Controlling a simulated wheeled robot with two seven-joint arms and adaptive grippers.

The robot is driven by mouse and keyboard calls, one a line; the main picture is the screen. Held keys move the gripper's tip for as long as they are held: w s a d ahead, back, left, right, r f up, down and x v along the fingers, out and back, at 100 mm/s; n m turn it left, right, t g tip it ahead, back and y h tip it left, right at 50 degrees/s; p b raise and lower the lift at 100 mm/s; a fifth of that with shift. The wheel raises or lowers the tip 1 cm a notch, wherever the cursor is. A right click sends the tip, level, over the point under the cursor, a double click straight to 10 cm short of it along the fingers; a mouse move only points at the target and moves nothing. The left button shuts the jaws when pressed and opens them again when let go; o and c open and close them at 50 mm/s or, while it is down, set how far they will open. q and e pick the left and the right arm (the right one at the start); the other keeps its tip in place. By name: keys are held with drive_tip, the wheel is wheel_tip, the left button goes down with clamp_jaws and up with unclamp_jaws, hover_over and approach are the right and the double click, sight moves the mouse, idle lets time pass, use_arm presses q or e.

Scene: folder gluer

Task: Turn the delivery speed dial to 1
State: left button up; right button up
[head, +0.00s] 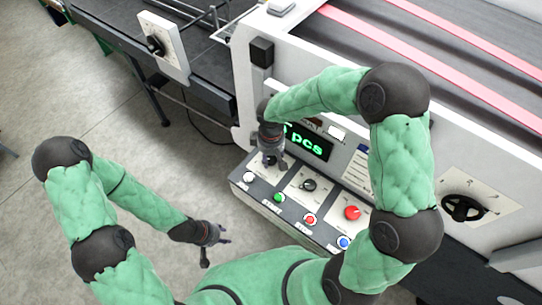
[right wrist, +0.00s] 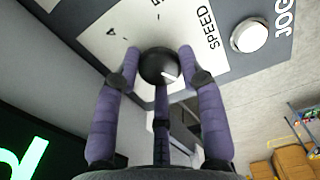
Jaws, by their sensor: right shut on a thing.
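The speed dial is a round black knob (right wrist: 158,64) with a white pointer mark, on a white plate (right wrist: 120,30) lettered SPEED. In the right wrist view the pointer mark is at the knob's lower right; the scale figures are only partly legible. My right gripper (head: 272,158) is over the panel's upper left plate; in the right wrist view its purple fingers (right wrist: 160,80) are closed around the knob. In the head view the gripper hides the knob. My left gripper (head: 217,250) hangs empty left of the panel, its fingers spread apart.
The control panel (head: 250,190) also has a white JOG button (right wrist: 249,36), a green button (head: 279,197), a red button (head: 310,219), another black dial (head: 309,185), a red knob (head: 352,212) and a blue button (head: 344,242). A lit display (head: 307,142) stands behind. Open floor lies left.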

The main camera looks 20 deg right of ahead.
sight(271, 159)
idle(0.3)
drive_tip(key=o, duration=1.1)
drive_tip(key=shift+o, duration=0.2)
wheel_tip(271, 159, up, 12)
